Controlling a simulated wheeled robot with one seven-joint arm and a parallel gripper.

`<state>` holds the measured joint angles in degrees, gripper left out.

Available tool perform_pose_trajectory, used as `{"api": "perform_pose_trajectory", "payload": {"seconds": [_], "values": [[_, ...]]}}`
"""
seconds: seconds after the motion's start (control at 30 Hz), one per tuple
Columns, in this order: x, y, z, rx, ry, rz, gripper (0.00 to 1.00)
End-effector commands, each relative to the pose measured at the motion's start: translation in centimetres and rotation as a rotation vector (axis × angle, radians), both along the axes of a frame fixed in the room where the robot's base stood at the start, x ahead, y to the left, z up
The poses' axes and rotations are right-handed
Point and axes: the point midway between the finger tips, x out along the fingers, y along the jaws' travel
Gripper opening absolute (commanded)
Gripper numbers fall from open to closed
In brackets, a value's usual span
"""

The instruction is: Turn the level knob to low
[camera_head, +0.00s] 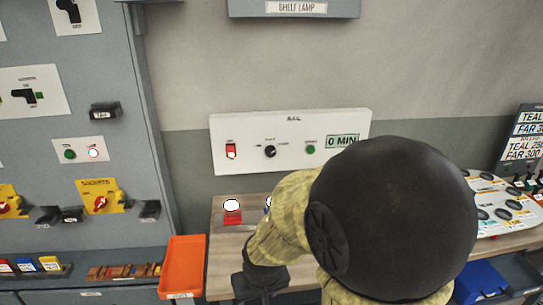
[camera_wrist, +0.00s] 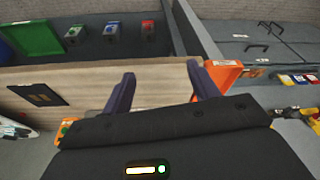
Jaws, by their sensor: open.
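A white control panel (camera_head: 345,122) is on the wall above the wooden bench. A round black knob (camera_head: 270,151) sits near its middle, with small labels around it too blurred to read. I cannot tell its pointer setting, or confirm it is the level knob. My gripper (camera_head: 262,284) is low in front of the bench, below and apart from the panel, and partly hidden by my arm. In the wrist view, its two dark fingers (camera_wrist: 163,85) are spread with nothing between them, above the wooden bench top. The knob is not in the wrist view.
The panel also has a red switch (camera_head: 231,151), a green button (camera_head: 310,149) and a "0 MIN" display (camera_head: 342,141). An orange tray (camera_head: 183,266) is at the left. My arm blocks the right.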

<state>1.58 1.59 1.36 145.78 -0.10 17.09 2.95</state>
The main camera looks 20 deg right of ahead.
Motion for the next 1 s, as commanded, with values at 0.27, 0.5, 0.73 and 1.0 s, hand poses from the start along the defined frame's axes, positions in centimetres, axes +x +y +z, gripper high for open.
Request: {"api": "perform_pose_trajectory", "payload": {"seconds": [0.27, 0.5, 0.73, 1.0], "values": [[10.9, -1.7, -0.5, 0.188, -0.268, -0.385, 0.6], [21.3, -4.6, 0.3, 0.591, -0.563, -0.818, 0.6], [28.0, -11.3, 3.5, 1.133, -0.837, -1.234, 0.6], [29.5, -18.7, 6.8, 1.611, -1.052, -1.473, 0.6]]}}
